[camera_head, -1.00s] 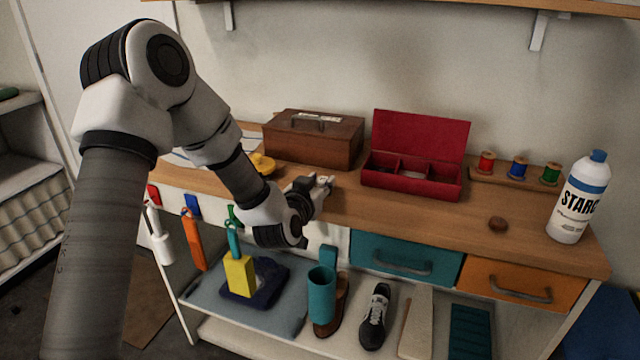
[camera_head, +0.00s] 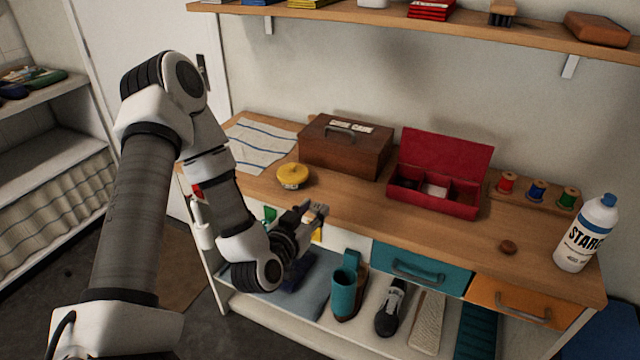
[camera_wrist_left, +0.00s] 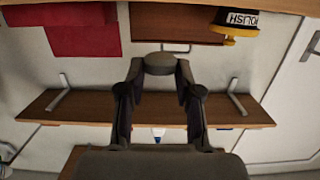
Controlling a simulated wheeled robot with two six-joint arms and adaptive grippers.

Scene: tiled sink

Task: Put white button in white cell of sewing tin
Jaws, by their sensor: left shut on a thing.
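The sewing tin (camera_head: 440,199) is a red box with its lid up, standing on the counter; its inside is divided into cells, with a pale patch (camera_head: 437,190) in a middle one. My left gripper (camera_head: 318,210) is by the counter's front edge, left of and apart from the tin. In the left wrist view my left gripper (camera_wrist_left: 160,72) is shut on a round disc (camera_wrist_left: 160,62). The disc looks dark grey there, so I cannot tell whether it is the white button. My right gripper is out of view.
A brown wooden case (camera_head: 345,150) stands left of the tin, and a yellow polish tin (camera_head: 293,178) stands left of that. The counter before the tin is clear.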

